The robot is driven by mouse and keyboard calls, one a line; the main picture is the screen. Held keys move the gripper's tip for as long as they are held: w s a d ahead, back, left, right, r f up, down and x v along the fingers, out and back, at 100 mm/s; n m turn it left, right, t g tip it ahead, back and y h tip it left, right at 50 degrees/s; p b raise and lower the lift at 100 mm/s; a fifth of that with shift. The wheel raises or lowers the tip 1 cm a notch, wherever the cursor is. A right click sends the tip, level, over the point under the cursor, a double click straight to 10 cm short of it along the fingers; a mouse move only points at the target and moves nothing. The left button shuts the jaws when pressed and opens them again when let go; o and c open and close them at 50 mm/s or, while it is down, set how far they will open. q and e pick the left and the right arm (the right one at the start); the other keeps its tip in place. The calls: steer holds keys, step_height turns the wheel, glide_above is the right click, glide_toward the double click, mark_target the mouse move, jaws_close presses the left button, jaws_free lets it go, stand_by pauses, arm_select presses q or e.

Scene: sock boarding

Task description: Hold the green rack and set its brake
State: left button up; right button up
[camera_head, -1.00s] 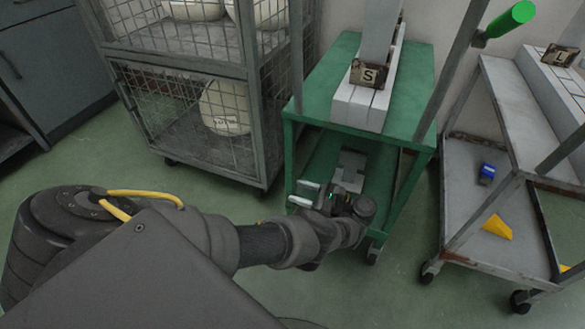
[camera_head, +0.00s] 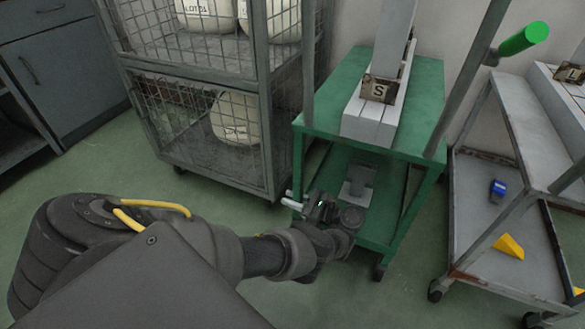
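The green rack (camera_head: 420,150) stands right of centre, with a green top, a lower shelf and green legs. White boxes and an "S" sign (camera_head: 379,89) are on its top. My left gripper (camera_head: 290,199) is at the rack's front left leg, level with the lower shelf. Its two pale fingers point left and lie close together. I cannot tell whether the leg is between them. A dark caster (camera_head: 379,271) shows under the front right corner. My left arm hides the front left caster, and no brake can be made out. My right gripper is not in view.
A grey mesh cage cart (camera_head: 262,100) with white containers stands close on the left of the rack. Green floor is clear at the front.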

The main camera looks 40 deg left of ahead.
arm_select(q)
jaws_close()
stand_by(0.9)
